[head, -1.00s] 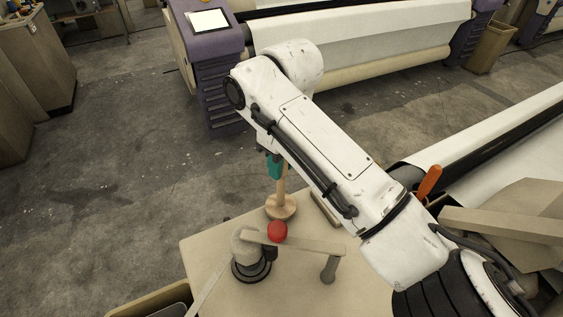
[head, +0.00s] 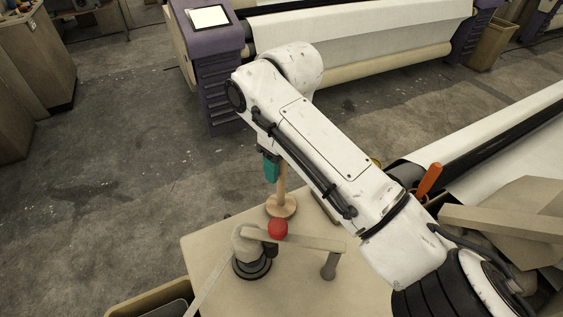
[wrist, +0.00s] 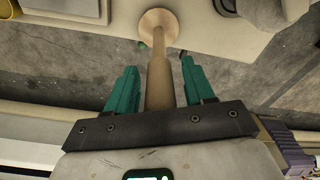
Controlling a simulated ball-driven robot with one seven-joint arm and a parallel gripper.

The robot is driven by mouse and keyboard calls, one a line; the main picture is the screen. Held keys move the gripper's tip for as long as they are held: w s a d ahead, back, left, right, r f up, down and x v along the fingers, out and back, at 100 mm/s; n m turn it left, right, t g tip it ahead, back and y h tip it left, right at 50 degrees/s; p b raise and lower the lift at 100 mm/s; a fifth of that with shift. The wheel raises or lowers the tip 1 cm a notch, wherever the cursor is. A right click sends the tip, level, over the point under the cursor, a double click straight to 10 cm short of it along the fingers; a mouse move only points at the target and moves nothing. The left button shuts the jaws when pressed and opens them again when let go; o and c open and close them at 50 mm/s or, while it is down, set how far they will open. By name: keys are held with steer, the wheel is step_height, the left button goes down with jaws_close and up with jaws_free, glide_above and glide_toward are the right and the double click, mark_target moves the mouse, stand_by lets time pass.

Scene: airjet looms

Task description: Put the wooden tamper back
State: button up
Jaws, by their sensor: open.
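The wooden tamper (head: 281,206) stands upright on the beige worktable (head: 215,258), near its far edge, with its round base down on the top. In the wrist view its handle (wrist: 159,80) runs between the two teal fingers, and its round base (wrist: 158,20) lies beyond the fingertips. My gripper (wrist: 158,64) is open around the handle, with a gap visible on each side. In the head view my arm hides most of the gripper (head: 271,170) and the handle's top.
A red knob (head: 278,228) sits on a beige bar close in front of the tamper, beside a rounded fitting with a dark base (head: 251,264). An orange handle (head: 429,180) stands to the right. Open concrete floor lies beyond the table.

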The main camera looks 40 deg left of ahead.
steer(key=r, duration=0.3)
steer(key=r+b, duration=0.1)
steer(key=r, duration=0.3)
steer(key=d+r+b, duration=0.1)
steer(key=r, duration=0.3)
steer(key=shift+r, duration=0.45)
